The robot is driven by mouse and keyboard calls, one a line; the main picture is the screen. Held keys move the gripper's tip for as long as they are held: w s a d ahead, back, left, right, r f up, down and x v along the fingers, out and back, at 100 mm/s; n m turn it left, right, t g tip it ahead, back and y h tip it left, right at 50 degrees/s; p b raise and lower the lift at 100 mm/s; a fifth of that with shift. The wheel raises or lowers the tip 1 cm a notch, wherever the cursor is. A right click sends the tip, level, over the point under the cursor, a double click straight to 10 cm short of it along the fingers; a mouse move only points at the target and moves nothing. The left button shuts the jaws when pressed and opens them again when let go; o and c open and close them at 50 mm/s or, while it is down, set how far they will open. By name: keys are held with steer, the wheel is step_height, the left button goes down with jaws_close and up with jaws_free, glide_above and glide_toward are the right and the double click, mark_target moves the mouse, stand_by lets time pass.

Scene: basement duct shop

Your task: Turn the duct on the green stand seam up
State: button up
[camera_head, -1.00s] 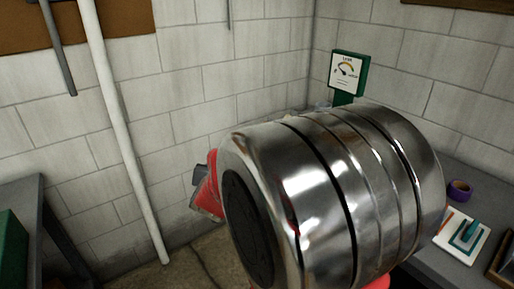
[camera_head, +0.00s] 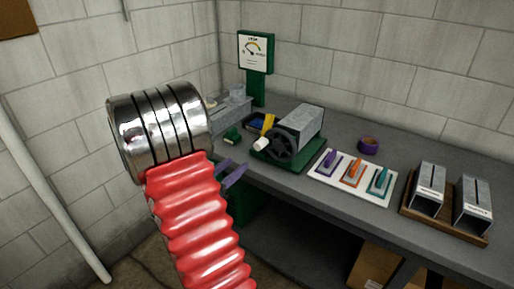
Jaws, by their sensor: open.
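A grey sheet-metal duct (camera_head: 304,121) lies on a green stand (camera_head: 279,158) on the bench. A dark wheel (camera_head: 283,150) and a white knob (camera_head: 262,144) are at its near end. I cannot make out its seam. My gripper (camera_head: 233,173) shows as two purple fingers past my red ribbed arm, in front of the bench's left end. The fingers are apart and empty, left of and below the stand in the picture. The rest of my gripper is hidden behind my arm.
A white board (camera_head: 330,187) holds purple, orange and teal tools. A purple tape roll (camera_head: 368,145) is behind it. Two ducts stand on a wooden tray (camera_head: 463,230) at right. A green gauge post (camera_head: 257,85), a blue tray (camera_head: 254,122) and a grey box (camera_head: 232,112) are at the back left.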

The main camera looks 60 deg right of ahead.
mark_target(257, 147)
steer(key=shift+d, duration=0.1)
steer(key=d, duration=0.4)
steer(key=s+d, duration=0.1)
steer(key=d, duration=0.4)
steer(key=s+d, duration=0.1)
steer(key=d, duration=0.3)
steer(key=shift+d, duration=0.25)
steer(key=shift+c, duration=0.3)
jaws_close()
steer(key=shift+a, duration=0.25)
steer(key=shift+d, duration=0.15)
steer(key=shift+s+d, duration=0.1)
